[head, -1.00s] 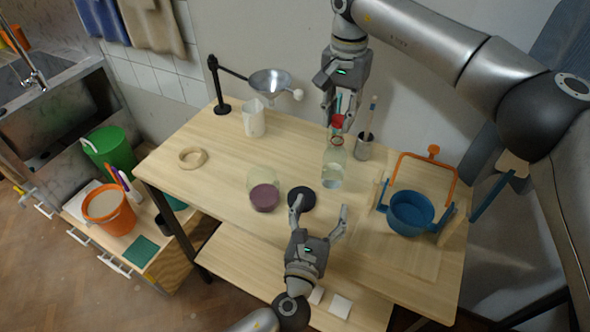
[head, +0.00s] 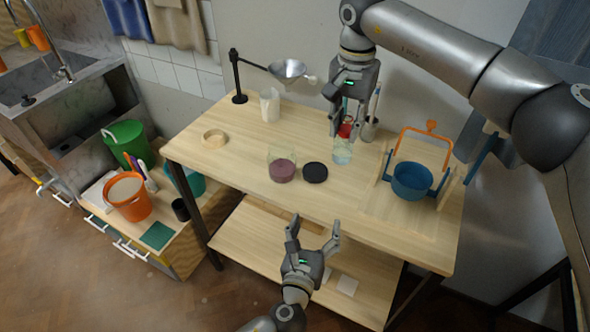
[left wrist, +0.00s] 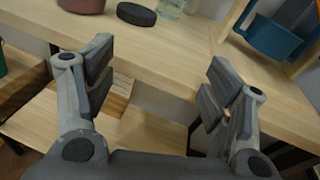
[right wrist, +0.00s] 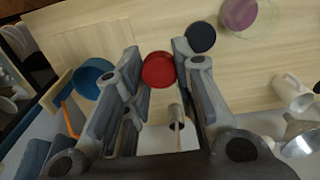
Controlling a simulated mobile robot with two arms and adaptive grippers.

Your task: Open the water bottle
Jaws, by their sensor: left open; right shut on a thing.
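The water bottle (head: 342,155) is clear, with a red cap (head: 346,129), and stands upright on the wooden table. My right gripper (head: 345,128) comes down from above and is shut on the red cap, which also shows between its fingers in the right wrist view (right wrist: 158,70). The fingers partly hide the bottle's upper part. I cannot tell whether the cap is loose. My left gripper (head: 314,228) is open and empty, in front of the table's front edge. The bottle's base shows at the top of the left wrist view (left wrist: 171,9).
A black disc (head: 315,172) and a glass bowl with purple contents (head: 282,170) are left of the bottle. A metal cup (head: 369,130) with sticks stands behind it. A blue pot (head: 412,181) is at right. The table's front left is clear.

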